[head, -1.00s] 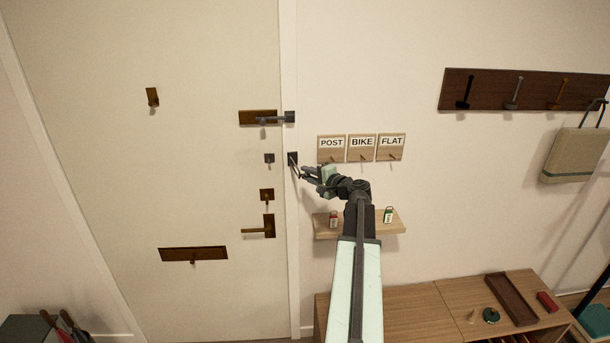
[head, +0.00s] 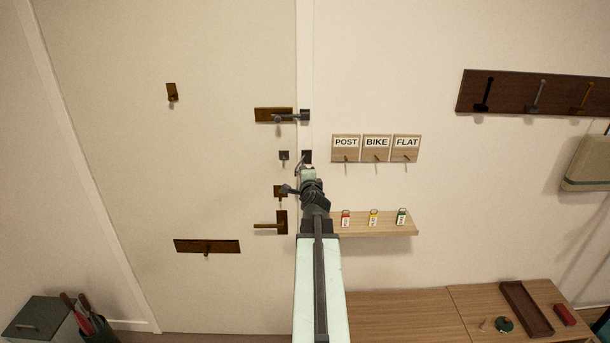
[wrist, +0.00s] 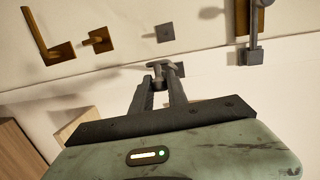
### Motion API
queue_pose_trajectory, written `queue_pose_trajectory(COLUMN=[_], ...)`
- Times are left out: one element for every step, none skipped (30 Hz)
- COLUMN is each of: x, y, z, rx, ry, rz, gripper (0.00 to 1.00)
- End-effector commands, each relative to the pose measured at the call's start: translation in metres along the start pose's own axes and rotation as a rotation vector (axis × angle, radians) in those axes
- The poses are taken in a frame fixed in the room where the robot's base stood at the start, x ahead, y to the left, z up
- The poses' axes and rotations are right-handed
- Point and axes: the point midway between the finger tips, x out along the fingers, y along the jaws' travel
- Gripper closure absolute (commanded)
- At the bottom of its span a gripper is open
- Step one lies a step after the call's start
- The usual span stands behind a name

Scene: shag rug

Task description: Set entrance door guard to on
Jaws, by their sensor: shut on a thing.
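The entrance door (head: 220,200) is shut. The door guard's dark frame plate (head: 306,156) is on the door's right-hand frame, and a small grey catch (head: 284,155) is on the door just left of it. In the wrist view, the frame plate (wrist: 180,69) and the catch (wrist: 165,32) lie beyond the fingers. My gripper (head: 303,169) is just below the frame plate. It is shut on the guard's grey swing bar (wrist: 158,68), which also shows in the wrist view (wrist: 160,75) between the fingertips (wrist: 160,80). The bar's exact angle is partly hidden by my gripper.
A brass plate with a grey bolt (head: 290,117) is above, and a brass lock plate (head: 280,191) and lever handle (head: 270,225) are below. Key boards marked POST, BIKE and FLAT (head: 376,148) and a shelf (head: 385,229) with three tags are on the right. The wall between is clear.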

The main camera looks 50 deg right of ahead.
Motion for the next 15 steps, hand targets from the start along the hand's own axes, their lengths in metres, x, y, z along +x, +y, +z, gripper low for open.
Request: queue_pose_trajectory(x=[-0.001, -0.001, -0.001, -0.001, -0.001, -0.002, -0.002, -0.002, -0.002, -0.002, -0.002, -0.002, -0.002, -0.002, -0.002], y=[0.001, 0.001, 0.001, 0.001, 0.001, 0.001, 0.001, 0.001, 0.001, 0.001, 0.001, 0.001, 0.001, 0.001, 0.001], z=[-0.002, -0.003, -0.004, -0.005, -0.006, -0.007, -0.008, -0.009, -0.01, -0.01, -0.011, -0.011, -0.011, -0.011, -0.012], rx=[-0.001, 0.001, 0.0, 0.002, 0.001, 0.004, 0.004, 0.004, 0.003, 0.003, 0.004, 0.004, 0.004, 0.004, 0.004], ry=[0.008, 0.013, 0.019, 0.023, 0.026, 0.03, 0.032, 0.034, 0.036, 0.037, 0.037, 0.038, 0.038, 0.038, 0.039], rz=[0.002, 0.002, 0.002, 0.002, 0.002, 0.002, 0.001, 0.001, 0.001, 0.001, 0.001, 0.001, 0.001, 0.001, 0.001], gripper=[1.0, 1.0, 1.0, 1.0, 1.0, 1.0, 1.0, 1.0, 1.0, 1.0, 1.0, 1.0, 1.0, 1.0, 1.0])
